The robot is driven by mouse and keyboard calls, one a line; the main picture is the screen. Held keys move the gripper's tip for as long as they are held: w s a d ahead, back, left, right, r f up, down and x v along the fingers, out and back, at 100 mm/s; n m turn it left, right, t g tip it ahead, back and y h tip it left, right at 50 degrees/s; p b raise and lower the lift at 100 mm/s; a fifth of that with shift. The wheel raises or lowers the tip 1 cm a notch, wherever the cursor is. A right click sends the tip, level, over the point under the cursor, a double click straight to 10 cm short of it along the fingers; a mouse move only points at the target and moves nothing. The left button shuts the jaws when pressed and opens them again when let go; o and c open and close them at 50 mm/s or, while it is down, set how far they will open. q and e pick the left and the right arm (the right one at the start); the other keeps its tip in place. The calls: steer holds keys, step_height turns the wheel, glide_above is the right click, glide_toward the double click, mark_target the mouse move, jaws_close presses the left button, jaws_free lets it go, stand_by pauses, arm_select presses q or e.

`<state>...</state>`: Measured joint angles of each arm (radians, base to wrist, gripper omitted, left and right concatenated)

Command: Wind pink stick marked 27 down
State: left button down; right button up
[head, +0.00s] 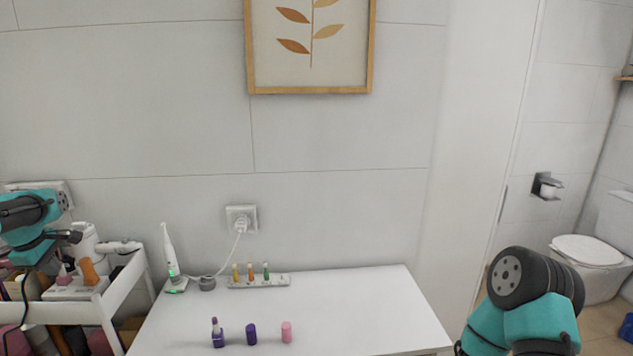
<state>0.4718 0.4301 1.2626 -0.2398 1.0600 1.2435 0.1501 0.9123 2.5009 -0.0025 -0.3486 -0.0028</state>
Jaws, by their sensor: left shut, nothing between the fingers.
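Three small cosmetics stand in a row near the front of the white table (300,312). My left gripper (76,237) is shut and empty above the white cart at the far left, well away from the row. My right arm comes in at the lower right, but its gripper is not in view.
A white holder (258,281) with yellow, orange and green sticks lies at the table's back. Left of it are an electric toothbrush (170,256) and a cable to a wall socket (241,219). The crowded cart (124,285) stands left of the table. The table's right half is clear.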

arm_select(q)
steer(key=shift+s, duration=0.1)
stand_by(0.4)
steer(key=shift+s+a, duration=0.1)
steer(key=shift+s, duration=0.2)
steer(key=shift+r, duration=0.1)
steer(key=v, duration=0.2)
steer(key=w+v, duration=0.1)
steer(key=v, duration=0.2)
steer(key=shift+w+r, duration=0.1)
steer(key=shift+r, duration=0.35)
steer(key=shift+d+r, duration=0.45)
steer(key=shift+d, duration=0.35)
steer(key=shift+f, duration=0.1)
